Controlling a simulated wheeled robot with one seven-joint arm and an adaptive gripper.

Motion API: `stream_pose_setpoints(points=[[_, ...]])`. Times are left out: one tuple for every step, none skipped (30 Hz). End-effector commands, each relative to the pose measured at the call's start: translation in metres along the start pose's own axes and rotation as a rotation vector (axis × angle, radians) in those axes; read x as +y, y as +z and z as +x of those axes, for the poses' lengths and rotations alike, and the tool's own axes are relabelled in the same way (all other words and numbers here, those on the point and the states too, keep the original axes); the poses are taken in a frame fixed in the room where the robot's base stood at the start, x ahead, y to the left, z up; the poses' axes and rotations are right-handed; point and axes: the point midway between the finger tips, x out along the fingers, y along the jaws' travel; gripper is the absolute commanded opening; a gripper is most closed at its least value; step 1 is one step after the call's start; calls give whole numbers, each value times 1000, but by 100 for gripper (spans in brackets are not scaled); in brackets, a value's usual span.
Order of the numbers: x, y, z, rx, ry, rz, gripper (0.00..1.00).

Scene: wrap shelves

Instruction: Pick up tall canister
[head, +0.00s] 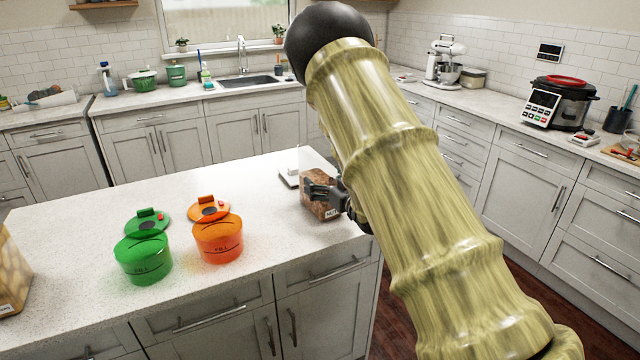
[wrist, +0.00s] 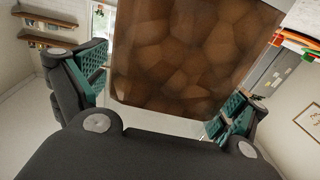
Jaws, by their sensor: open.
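A tall clear canister (head: 322,212) with brown chunky contents and a small label stands upright near the right end of the island counter. My gripper (head: 325,190) is at its side, with dark fingers partly covering it in the head view. In the wrist view the canister (wrist: 185,50) fills the space between the two open fingers (wrist: 160,98), one on each side. I cannot tell whether either finger touches it. Its top is cut off in the wrist view.
The island top (head: 90,205) holds a green pot (head: 145,260), an orange pot (head: 218,240) and a flat grey-white item (head: 290,178) behind the canister. My arm hides part of the right side.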

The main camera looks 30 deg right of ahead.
Motion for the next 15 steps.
stream_pose_setpoints(points=[[0,0,2,0,0,0,96],[0,0,3,0,0,0,96],[0,0,3,0,0,1,96],[0,0,3,0,0,1,96],[0,0,3,0,1,1,96],[0,0,3,0,1,1,96],[0,0,3,0,1,1,96],[0,0,3,0,1,1,96],[0,0,3,0,1,1,93],[0,0,3,0,1,0,87],[0,0,3,0,1,0,82],[0,0,3,0,1,0,75],[0,0,3,0,1,0,69],[0,0,3,0,1,0,64],[0,0,3,0,1,0,56]])
